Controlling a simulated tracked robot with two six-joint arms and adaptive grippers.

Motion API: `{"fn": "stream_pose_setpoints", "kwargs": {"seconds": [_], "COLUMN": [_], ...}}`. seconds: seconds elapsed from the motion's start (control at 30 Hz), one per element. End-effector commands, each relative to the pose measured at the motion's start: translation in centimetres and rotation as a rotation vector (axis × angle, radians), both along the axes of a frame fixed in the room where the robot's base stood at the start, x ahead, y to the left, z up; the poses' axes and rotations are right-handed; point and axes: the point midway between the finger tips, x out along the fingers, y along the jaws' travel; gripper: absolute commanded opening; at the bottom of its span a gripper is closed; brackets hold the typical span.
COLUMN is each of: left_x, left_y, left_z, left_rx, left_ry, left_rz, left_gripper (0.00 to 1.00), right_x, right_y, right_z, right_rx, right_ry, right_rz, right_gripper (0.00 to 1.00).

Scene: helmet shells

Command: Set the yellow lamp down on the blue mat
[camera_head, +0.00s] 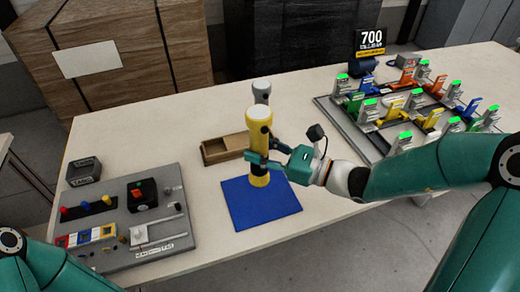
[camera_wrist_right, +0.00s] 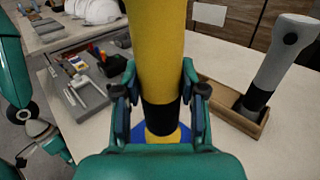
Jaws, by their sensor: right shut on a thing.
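The yellow lamp (camera_head: 259,135) has a pale top and a black band low on its body. It is upright over the blue mat (camera_head: 249,212). My right gripper (camera_head: 258,165) is shut on the lamp's lower part. The lamp also fills the middle of the right wrist view (camera_wrist_right: 156,50), between my fingers (camera_wrist_right: 158,105). A patch of the mat shows below the lamp there (camera_wrist_right: 181,135). I cannot tell whether the lamp's base touches the mat.
A wooden tray (camera_head: 213,152) holding a grey lamp (camera_wrist_right: 285,50) stands behind the mat. A grey panel with switches and buttons (camera_head: 150,258) lies to the left. A rack of coloured levers (camera_head: 345,132) stands at the right. White table is bare in front of the mat's right side.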

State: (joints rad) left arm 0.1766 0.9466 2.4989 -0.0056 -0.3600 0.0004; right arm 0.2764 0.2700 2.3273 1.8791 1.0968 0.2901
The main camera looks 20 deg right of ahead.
Motion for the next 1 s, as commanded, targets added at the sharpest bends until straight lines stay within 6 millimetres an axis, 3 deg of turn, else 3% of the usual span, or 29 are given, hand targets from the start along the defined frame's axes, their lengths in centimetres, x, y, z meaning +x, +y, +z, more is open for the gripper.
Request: {"fn": "stream_pose_setpoints", "kwargs": {"seconds": [0.5, 1.0], "left_x": [0.0, 0.0], "left_y": [0.0, 0.0], "left_z": [-4.3, -4.7], "left_rx": [0.0, 0.0], "left_ry": [0.0, 0.0], "left_rz": [0.0, 0.0], "left_gripper": [0.4, 0.4], "right_x": [0.0, 0.0], "right_y": [-0.2, -0.2], "right_z": [-5.4, -6.1], "right_rx": [0.001, 0.001], "right_ry": [0.0, -0.001], "right_rz": [-0.003, -0.004], "right_gripper": [0.0, 0.0]}}
